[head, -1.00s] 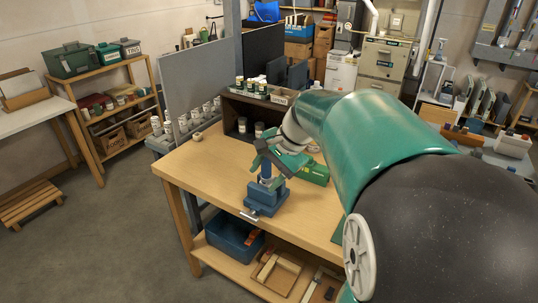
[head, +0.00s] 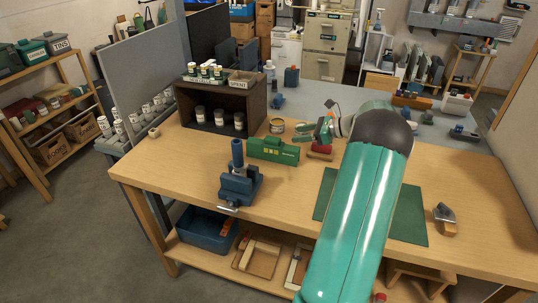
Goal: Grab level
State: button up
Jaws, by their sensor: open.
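A long green body with a raised middle and a pale patch near its right end (head: 273,150), which looks like the level, lies on the wooden workbench behind the blue vise. My gripper (head: 318,130) is to its right and a little farther back, apart from it. The jaws are open, and the fingers are small and partly blurred into the things behind them. A red block-like thing (head: 320,153) shows just below my gripper; I cannot tell whether they touch.
The blue vise (head: 240,188) with an upright blue cylinder (head: 237,152) stands near the bench's front left. A dark shelf box (head: 190,112) with jars stands behind. A tin (head: 277,126) is near my gripper. A green mat (head: 408,215) and a plane-like tool (head: 445,218) lie right.

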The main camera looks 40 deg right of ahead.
aim_at(276, 138)
jog(key=x, duration=0.6)
jog(key=shift+f, duration=0.25)
jog(key=x, duration=0.5)
jog(key=shift+w+a+f, duration=0.1)
jog(key=shift+a+f, duration=0.05)
grip_shut()
